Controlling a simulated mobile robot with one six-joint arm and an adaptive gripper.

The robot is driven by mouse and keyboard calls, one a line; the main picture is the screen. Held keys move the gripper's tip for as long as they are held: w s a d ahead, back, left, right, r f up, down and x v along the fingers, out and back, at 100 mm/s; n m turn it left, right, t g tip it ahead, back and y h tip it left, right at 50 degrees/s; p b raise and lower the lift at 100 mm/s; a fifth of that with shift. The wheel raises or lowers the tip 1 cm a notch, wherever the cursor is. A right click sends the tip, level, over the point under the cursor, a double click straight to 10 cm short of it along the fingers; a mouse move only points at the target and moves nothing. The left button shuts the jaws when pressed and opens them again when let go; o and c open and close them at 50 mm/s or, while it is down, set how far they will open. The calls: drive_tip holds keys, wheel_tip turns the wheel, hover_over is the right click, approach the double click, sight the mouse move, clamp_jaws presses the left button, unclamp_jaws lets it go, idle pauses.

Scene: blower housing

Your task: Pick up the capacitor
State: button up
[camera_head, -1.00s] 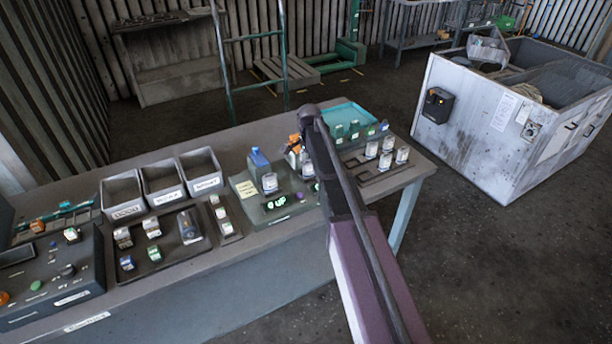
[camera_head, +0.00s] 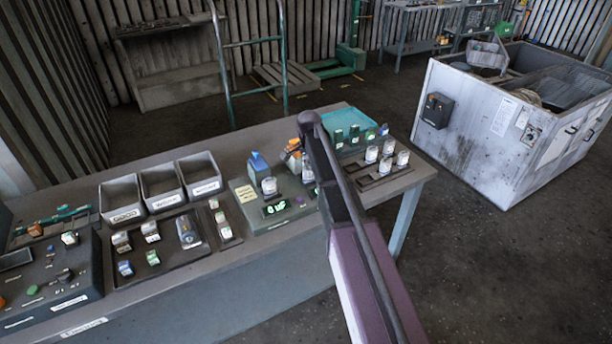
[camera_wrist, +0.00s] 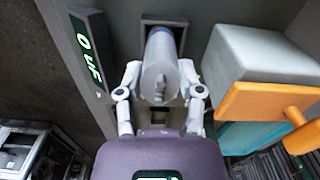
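The capacitor (camera_wrist: 158,80) is a pale grey cylinder with a bluish far end. In the wrist view it sits between the two fingers of my gripper (camera_wrist: 160,72), end-on to the camera, in front of a dark square recess (camera_wrist: 163,22). The fingertips are close against its sides; I cannot tell whether they press on it. In the head view my arm hides the gripper. A lit green uF display (camera_head: 276,208) is on the tester (camera_head: 246,190), and it also shows in the wrist view (camera_wrist: 88,58).
In the wrist view a grey block (camera_wrist: 255,60) with an orange part (camera_wrist: 265,103) stands close right of the gripper. The workbench (camera_head: 235,262) also carries three grey bins (camera_head: 124,199), a tray of small parts (camera_head: 160,272) and a teal tray (camera_head: 350,113).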

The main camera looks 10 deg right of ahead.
sight(309, 167)
drive_tip(key=shift+c, duration=0.8)
drive_tip(key=shift+r, duration=0.2)
wheel_tip(309, 167, up, 4)
drive_tip(key=p, duration=0.4)
drive_tip(key=shift+f, duration=0.15)
drive_tip(key=s+d+p, duration=0.1)
drive_tip(key=s+d, duration=0.2)
drive_tip(key=s, duration=1.2)
drive_tip(key=shift+s+d+r, duration=0.35)
drive_tip(key=shift+r, duration=0.1)
drive_tip(key=shift+w, duration=0.1)
